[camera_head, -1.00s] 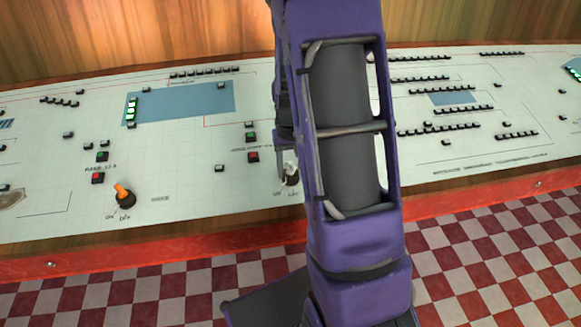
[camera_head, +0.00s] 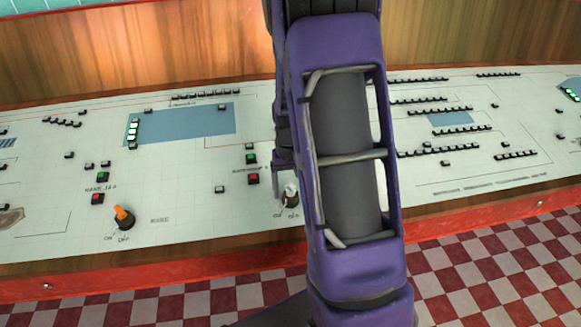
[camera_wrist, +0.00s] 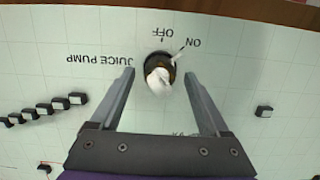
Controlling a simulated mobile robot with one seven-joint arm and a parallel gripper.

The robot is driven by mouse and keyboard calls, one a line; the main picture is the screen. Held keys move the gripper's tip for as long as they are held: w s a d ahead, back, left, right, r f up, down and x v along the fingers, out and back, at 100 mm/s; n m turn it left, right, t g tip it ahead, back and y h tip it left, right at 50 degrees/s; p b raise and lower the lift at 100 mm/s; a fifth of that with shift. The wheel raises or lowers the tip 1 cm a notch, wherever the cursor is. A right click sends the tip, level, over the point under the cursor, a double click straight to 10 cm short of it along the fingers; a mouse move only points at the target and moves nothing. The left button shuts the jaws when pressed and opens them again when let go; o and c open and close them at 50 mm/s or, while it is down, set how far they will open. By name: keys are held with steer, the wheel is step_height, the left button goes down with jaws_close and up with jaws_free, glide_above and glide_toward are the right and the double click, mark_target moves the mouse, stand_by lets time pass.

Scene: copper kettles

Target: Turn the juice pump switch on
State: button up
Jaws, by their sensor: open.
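The juice pump switch is a white knob on a dark round base (camera_wrist: 160,80), beside the printed words JUICE PUMP, OFF and ON, which appear upside down in the wrist view. It also shows in the head view as a small white-topped switch (camera_head: 291,193) at the left edge of my arm. My gripper (camera_wrist: 158,73) is open, with one finger on each side of the knob and visible gaps between. I cannot tell clearly which label the knob points at. In the head view my arm hides most of the gripper.
An orange-handled switch (camera_head: 123,215) stands further left on the white panel (camera_head: 185,180). Red (camera_head: 253,179) and green (camera_head: 251,159) buttons lie up and left of the white switch. Several small dark buttons cover the panel. A red-edged counter front borders the checkered floor.

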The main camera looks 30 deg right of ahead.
step_height(320, 180, up, 17)
steer(key=p, duration=0.1)
steer(key=shift+p, duration=0.35)
steer(key=shift+f, duration=0.1)
